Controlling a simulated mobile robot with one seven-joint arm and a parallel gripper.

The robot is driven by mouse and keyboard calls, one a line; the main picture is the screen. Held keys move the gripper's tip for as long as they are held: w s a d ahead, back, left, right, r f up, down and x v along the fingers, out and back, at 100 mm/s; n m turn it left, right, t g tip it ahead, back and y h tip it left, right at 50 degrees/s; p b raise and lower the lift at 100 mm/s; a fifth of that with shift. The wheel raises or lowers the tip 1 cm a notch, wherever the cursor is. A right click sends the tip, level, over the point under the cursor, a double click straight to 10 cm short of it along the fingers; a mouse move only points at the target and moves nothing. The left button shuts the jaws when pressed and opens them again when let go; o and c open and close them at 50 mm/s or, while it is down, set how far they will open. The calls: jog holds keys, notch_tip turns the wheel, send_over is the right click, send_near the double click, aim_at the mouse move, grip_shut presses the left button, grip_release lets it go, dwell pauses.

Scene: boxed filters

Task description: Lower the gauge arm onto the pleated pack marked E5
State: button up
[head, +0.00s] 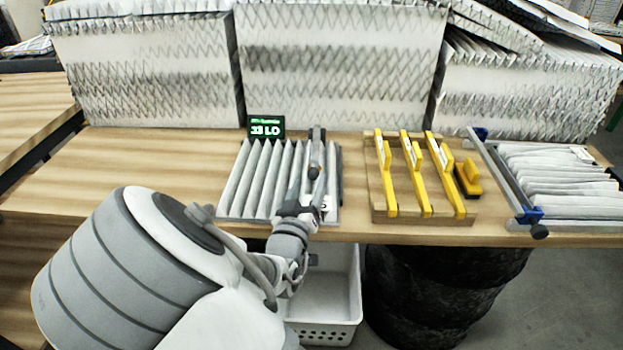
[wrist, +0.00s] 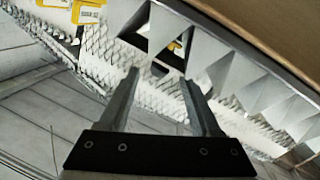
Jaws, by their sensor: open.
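A grey-white pleated pack (head: 262,180) lies near the table's front edge, its pleats running front to back. A label at its front right corner is partly hidden, and I cannot read E5 on it. A dark grey bar (head: 317,150), apparently the gauge arm, stands over the pack's right side; my arm partly covers it. My gripper (wrist: 160,80) is open, with no object held between its fingers. In the wrist view triangular pleat ends (wrist: 215,62) show just beyond and right of the fingertips. In the head view my wrist is at the pack's front right corner.
A green-lit display (head: 265,127) stands behind the pack. To the right are a wooden rack with yellow bars (head: 420,175) and another pleated pack (head: 560,180) with a blue-ended metal bar. Large filters (head: 340,65) line the back. The table's left is clear.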

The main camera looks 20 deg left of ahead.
jog(key=shift+w+a, duration=0.15)
jog(key=shift+w, duration=1.1)
grip_shut()
dwell(0.5)
